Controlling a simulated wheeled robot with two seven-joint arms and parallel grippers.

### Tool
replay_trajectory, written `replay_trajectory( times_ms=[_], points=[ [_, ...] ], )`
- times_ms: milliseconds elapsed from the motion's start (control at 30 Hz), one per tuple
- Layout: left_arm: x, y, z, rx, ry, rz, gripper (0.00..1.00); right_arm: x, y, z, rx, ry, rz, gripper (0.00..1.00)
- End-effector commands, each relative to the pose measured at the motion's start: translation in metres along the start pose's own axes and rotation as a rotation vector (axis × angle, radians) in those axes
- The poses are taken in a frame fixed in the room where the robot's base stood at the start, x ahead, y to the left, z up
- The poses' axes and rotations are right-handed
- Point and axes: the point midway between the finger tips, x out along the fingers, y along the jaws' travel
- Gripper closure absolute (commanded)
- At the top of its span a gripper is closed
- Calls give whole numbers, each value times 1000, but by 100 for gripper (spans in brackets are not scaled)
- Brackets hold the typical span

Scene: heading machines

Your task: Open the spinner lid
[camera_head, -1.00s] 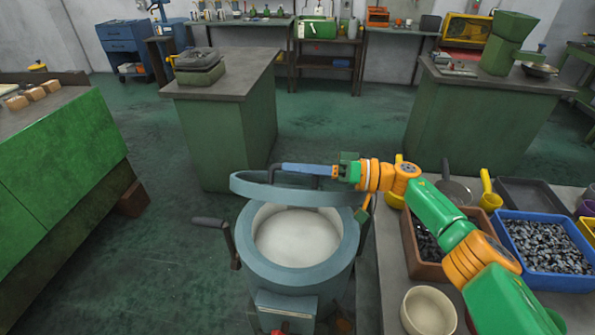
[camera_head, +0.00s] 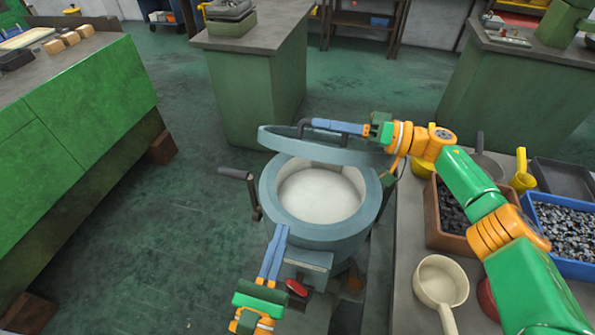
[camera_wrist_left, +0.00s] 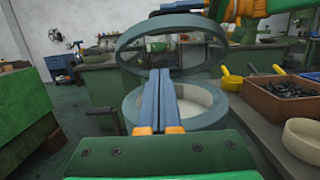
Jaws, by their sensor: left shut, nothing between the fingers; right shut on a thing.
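The spinner (camera_head: 268,190) is a blue-grey round drum with a pale interior. Its round lid (camera_head: 335,152) is raised and tilted above the opening. In the left wrist view the lid (camera_wrist_left: 128,42) stands up behind the drum's rim (camera_wrist_left: 212,124). My right gripper (camera_head: 315,124) is shut on the dark lid handle (camera_head: 301,128) at the lid's far side. My left gripper (camera_head: 281,228) is shut and empty at the drum's front left. Its fingers overlap the rim in the head view; contact is unclear. In its own view its fingertips (camera_wrist_left: 160,72) point towards the lid.
A side crank (camera_head: 238,174) sticks out left of the drum. A table at right holds a cream pot (camera_head: 440,280), a brown bin (camera_head: 437,232) and a blue bin (camera_head: 540,215). A green bench (camera_head: 85,120) stands left, with open floor between it and the drum.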

Motion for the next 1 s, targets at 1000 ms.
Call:
replay_trajectory(
  times_ms=[1000],
  points=[
    [124,0,29,3,0,-2,100,0,0,0,1,0,1,100]
  ],
)
